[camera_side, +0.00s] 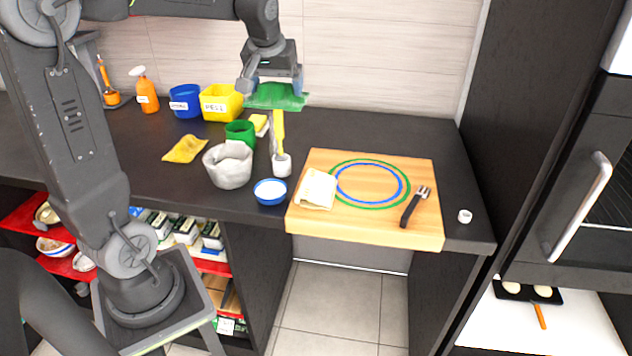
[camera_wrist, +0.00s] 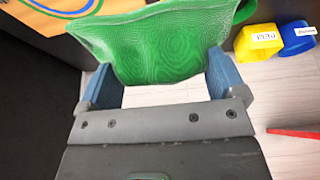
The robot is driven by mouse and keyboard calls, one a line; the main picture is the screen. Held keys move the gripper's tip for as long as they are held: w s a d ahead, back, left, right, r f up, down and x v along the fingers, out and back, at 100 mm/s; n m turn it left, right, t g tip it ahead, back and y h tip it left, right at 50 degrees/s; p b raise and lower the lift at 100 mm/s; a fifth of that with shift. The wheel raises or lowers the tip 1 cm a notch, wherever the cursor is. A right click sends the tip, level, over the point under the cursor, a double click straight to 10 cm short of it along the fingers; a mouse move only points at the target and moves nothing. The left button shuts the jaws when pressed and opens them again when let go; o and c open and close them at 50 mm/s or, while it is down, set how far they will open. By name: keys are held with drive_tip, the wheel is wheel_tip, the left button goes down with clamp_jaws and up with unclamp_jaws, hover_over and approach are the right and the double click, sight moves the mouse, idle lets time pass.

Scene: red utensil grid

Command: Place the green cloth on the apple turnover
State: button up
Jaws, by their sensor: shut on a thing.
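My gripper (camera_side: 273,87) is shut on the green cloth (camera_side: 275,98) and holds it in the air above the back of the dark counter, behind and left of the wooden board. In the wrist view the green cloth (camera_wrist: 160,45) spreads between the two blue fingers and hangs past them. A pale cream, folded-looking piece (camera_side: 317,189) lies on the left part of the wooden board (camera_side: 365,228). It may be the apple turnover, but I cannot tell for sure. My gripper is well above it and apart from it.
The board bears green and blue rings and a black-handled fork (camera_side: 414,206). Below the cloth stand a yellow-handled brush (camera_side: 279,140) in a white holder, a green cup (camera_side: 240,131), a grey pot (camera_side: 228,166) and a blue bowl (camera_side: 270,191). A yellow cloth (camera_side: 185,149) lies left.

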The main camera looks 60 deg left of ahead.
sight(262, 106)
drive_tip(key=s, duration=0.3)
drive_tip(key=shift+s+d+f, duration=0.25)
drive_tip(key=shift+s+f, duration=0.15)
drive_tip(key=f, duration=0.5)
drive_tip(key=shift+w+d+f, duration=0.1)
drive_tip(key=shift+d+f, duration=0.05)
drive_tip(key=shift+d, duration=0.05)
drive_tip(key=w+d+f, duration=0.2)
drive_tip(key=d, duration=0.1)
drive_tip(key=w+d+f, duration=0.4)
drive_tip(key=w+d, duration=0.1)
drive_tip(key=shift+w+d+f, duration=0.1)
drive_tip(key=shift+d+f, duration=0.2)
drive_tip(key=shift+f, duration=2.15)
drive_tip(key=shift+f, duration=0.1)
drive_tip(key=o, duration=0.6)
